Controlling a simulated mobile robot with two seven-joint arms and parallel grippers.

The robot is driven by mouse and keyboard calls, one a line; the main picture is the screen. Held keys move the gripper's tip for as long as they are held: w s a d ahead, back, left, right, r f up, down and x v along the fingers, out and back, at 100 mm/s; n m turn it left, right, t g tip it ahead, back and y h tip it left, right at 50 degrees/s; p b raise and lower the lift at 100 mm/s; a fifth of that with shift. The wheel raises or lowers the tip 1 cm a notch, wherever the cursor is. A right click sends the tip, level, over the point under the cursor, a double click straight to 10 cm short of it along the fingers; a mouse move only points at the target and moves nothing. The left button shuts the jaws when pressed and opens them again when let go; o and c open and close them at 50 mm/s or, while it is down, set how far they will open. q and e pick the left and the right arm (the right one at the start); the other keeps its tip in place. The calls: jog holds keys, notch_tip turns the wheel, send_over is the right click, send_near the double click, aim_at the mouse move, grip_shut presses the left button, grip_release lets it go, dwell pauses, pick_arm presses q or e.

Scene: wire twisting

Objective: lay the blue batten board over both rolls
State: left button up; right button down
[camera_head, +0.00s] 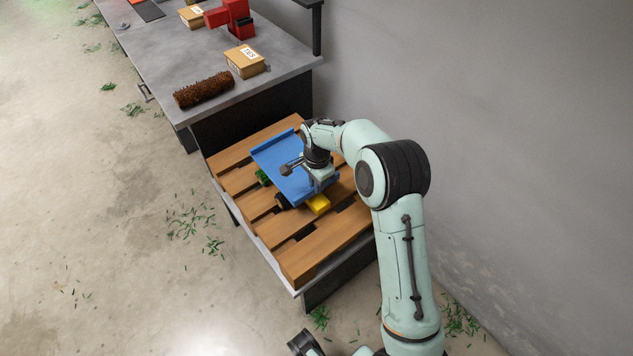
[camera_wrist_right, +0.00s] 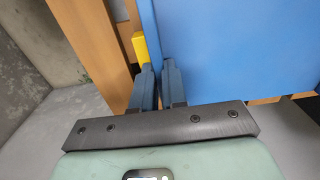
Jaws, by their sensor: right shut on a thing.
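The blue batten board (camera_head: 275,155) lies over the middle of the slatted wooden pallet top, with raised edges. Under it, a green piece (camera_head: 262,178) and a dark round end (camera_head: 281,202) stick out at its left and front; I cannot tell whether these are the rolls. My right gripper (camera_head: 320,181) is at the board's right front part. In the right wrist view, its fingers (camera_wrist_right: 159,82) are shut at the edge of the blue board (camera_wrist_right: 225,50). Whether the board rests on anything is hidden. My left gripper is out of view.
A yellow block (camera_head: 318,204) lies by the board's front corner; it also shows in the right wrist view (camera_wrist_right: 140,46). Bare slats (camera_head: 325,240) are free in front. A grey bench (camera_head: 165,60) behind carries a brown bristly roll (camera_head: 204,90), boxes (camera_head: 246,61) and a red tool (camera_head: 232,18). A wall stands right.

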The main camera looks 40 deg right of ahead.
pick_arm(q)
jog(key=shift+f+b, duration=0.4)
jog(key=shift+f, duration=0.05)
pick_arm(e)
jog(key=shift+f, duration=0.8)
jog(key=c, duration=1.1)
grip_release()
jog(key=shift+r, duration=0.2)
pick_arm(q)
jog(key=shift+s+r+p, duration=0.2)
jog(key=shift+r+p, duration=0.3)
jog(key=shift+p, duration=0.1)
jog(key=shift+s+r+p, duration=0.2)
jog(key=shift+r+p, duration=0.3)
jog(key=shift+p, duration=0.1)
pick_arm(e)
notch_tip(320, 180, up, 13)
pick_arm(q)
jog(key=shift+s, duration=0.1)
pick_arm(e)
jog(key=shift+s, duration=0.1)
